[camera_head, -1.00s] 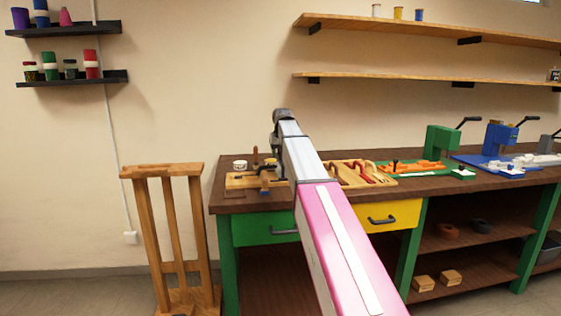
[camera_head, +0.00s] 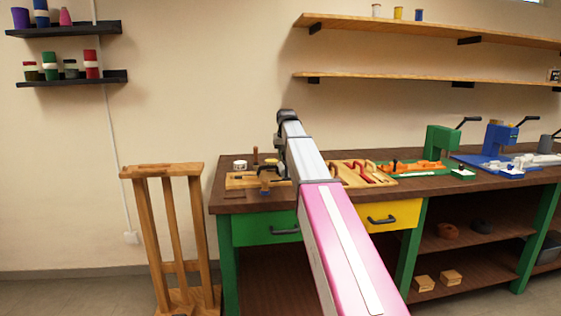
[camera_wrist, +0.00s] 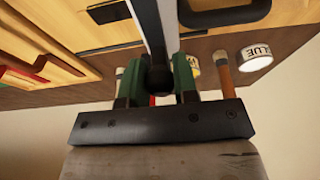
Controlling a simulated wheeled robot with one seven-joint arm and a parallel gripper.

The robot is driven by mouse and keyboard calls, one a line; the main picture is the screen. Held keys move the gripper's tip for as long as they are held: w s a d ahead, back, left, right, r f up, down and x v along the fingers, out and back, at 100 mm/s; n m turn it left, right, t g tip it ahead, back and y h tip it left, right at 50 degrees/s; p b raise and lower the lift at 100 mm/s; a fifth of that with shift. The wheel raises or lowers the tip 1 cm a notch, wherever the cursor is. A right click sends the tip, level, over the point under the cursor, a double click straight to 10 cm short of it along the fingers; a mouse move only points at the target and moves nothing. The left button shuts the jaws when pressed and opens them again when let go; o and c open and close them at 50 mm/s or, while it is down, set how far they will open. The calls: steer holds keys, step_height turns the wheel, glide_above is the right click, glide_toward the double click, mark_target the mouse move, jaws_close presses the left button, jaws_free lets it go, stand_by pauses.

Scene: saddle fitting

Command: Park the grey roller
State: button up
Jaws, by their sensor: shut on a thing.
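My gripper (camera_wrist: 157,82) shows in the wrist view with its two green fingers close together on either side of a dark, rounded end. This looks like the handle end of the grey roller (camera_wrist: 157,80). A pale grey bar runs from it to the top of the picture; I cannot tell whether it belongs to the roller. The roller's working end is not clearly seen. In the head view my gripper is small and mostly hidden by my arm, above the left end of the bench, near a light wooden board (camera_head: 240,182).
A white glue pot (camera_wrist: 256,57) and an upright brown handle (camera_wrist: 223,75) stand close by in the wrist view. A wooden tool tray (camera_head: 362,173) and a green press (camera_head: 442,143) stand to the right on the bench. A wooden stand (camera_head: 165,171) is left of the bench.

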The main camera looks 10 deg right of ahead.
steer(key=shift+d, duration=0.25)
steer(key=d, duration=1)
stand_by(1.8)
steer(key=shift+d, duration=1.7)
steer(key=shift+o, duration=0.9)
steer(key=shift+d, duration=0.2)
steer(key=shift+o, duration=0.3)
steer(key=shift+d, duration=0.1)
